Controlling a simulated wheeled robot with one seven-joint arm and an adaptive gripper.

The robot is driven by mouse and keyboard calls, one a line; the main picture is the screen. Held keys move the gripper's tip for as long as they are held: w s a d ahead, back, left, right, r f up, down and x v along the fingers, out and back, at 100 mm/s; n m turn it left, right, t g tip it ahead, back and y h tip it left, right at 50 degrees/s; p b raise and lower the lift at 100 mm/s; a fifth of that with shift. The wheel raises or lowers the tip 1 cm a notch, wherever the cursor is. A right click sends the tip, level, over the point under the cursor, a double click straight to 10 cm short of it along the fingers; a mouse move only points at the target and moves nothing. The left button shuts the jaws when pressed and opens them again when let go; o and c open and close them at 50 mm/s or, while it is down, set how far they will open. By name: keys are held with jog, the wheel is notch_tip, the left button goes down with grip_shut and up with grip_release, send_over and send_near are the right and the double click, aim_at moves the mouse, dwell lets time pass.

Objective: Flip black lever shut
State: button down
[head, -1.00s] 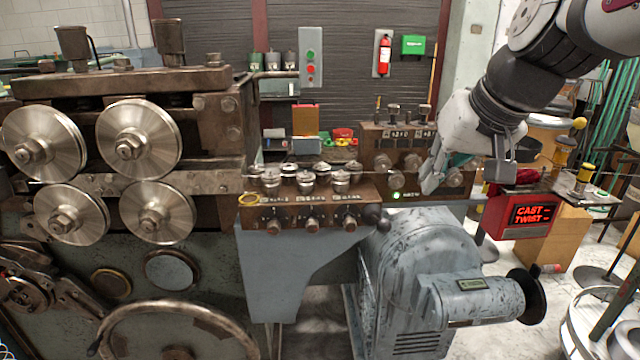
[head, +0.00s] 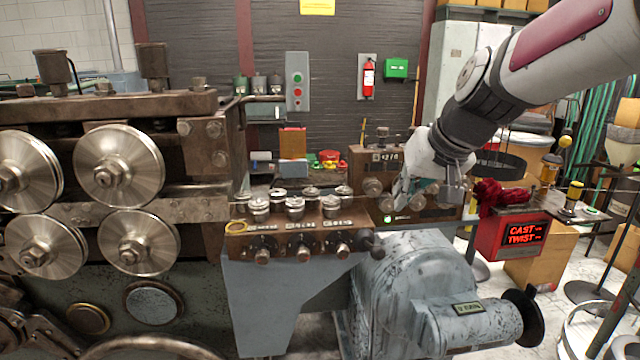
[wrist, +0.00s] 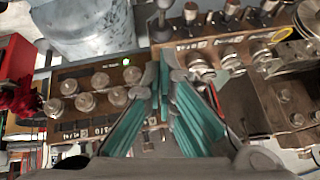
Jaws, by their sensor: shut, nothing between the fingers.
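A small dark lever with a rounded end (head: 374,243) sticks out at the right end of the front knob block (head: 290,240). I take it to be the black lever; it also shows in the wrist view (wrist: 162,22). My gripper (head: 402,198) is shut and empty, in front of the rear roller block (head: 362,165), above and right of the lever. In the wrist view, the fingertips of my gripper (wrist: 163,68) lie close together, and the lever is beyond them. They look apart from it. My gripper hides part of the rear block.
Rollers (head: 295,206) and several knobs line the front block. A green light (head: 388,219) glows on the rear block. A grey motor housing (head: 400,290) stands below. A red display box (head: 512,236) is at right. Large steel wheels (head: 118,165) are at left.

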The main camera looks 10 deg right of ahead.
aim_at(373, 251)
jog(key=f, duration=0.2)
jog(key=w+a+f, duration=0.1)
jog(key=f, duration=0.2)
jog(key=w+f, duration=0.1)
jog(key=f, duration=0.2)
jog(key=shift+w+a+f+b, duration=0.15)
jog(key=shift+w+a+b, duration=0.05)
jog(key=shift+a+b, duration=0.15)
jog(key=shift+f+b, duration=0.15)
jog(key=shift+b, duration=0.35)
jog(key=shift+f+b, duration=0.1)
jog(key=shift+b, duration=0.3)
jog(key=shift+s+t+b, duration=0.15)
jog(key=shift+t+b, duration=0.15)
jog(key=shift+b, duration=0.1)
